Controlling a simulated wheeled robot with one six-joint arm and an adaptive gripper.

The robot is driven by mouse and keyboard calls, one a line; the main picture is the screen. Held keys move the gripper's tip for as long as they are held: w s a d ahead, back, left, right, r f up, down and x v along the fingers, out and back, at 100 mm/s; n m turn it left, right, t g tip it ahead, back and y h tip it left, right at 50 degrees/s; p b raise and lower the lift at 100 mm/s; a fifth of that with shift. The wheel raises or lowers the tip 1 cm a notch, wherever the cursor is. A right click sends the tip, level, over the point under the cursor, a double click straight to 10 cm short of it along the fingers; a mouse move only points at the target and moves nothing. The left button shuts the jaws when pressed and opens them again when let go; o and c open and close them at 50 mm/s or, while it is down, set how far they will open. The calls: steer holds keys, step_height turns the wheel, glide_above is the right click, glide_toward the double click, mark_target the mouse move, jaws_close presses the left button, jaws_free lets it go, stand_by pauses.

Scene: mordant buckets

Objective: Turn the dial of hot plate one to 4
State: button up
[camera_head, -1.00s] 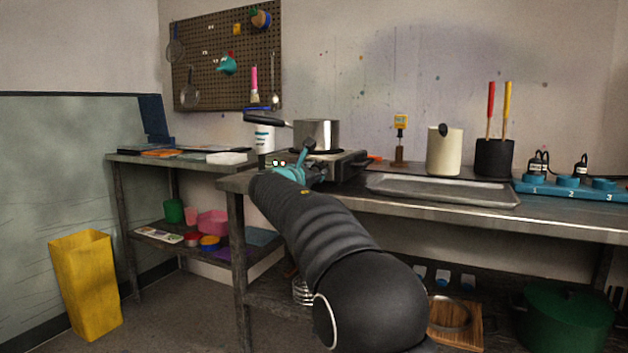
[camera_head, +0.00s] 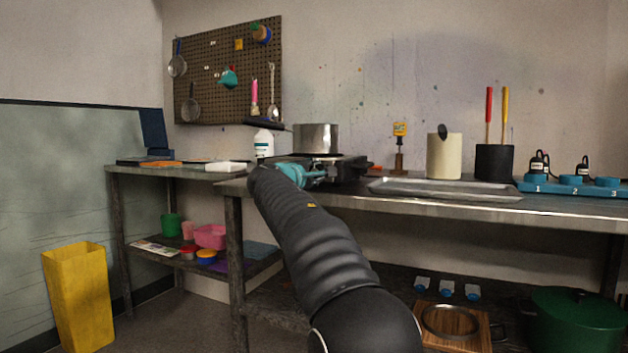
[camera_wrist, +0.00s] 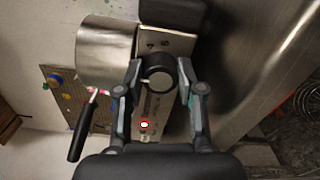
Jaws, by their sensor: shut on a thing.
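The hot plate (camera_head: 347,173) stands on the metal bench with a steel pot (camera_head: 316,139) on it. In the wrist view its front panel (camera_wrist: 176,46) shows markings, a small red-lit lamp (camera_wrist: 144,124) and a black round dial (camera_wrist: 157,76). My gripper (camera_wrist: 158,82) is shut on the dial, one finger on each side. The dial has a pale line mark on it, but which number it points to cannot be read. In the head view my gripper (camera_head: 305,177) is at the hot plate's front, and my arm hides the dial.
The pot's black handle (camera_wrist: 82,132) sticks out to the left. A metal tray (camera_head: 440,188) lies right of the hot plate. A white bottle (camera_head: 263,144) stands behind left. A yellow bin (camera_head: 78,298) stands on the floor at left.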

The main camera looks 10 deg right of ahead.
steer(key=m, duration=0.5)
steer(key=shift+a, duration=0.1)
steer(key=m, duration=0.5)
steer(key=shift+f, duration=0.1)
steer(key=shift+m, duration=0.5)
steer(key=o, duration=1.1)
steer(key=shift+a, duration=0.1)
steer(key=shift+o, duration=0.2)
steer(key=v, duration=1.1)
steer(key=shift+s+a, duration=0.15)
steer(key=shift+s, duration=0.25)
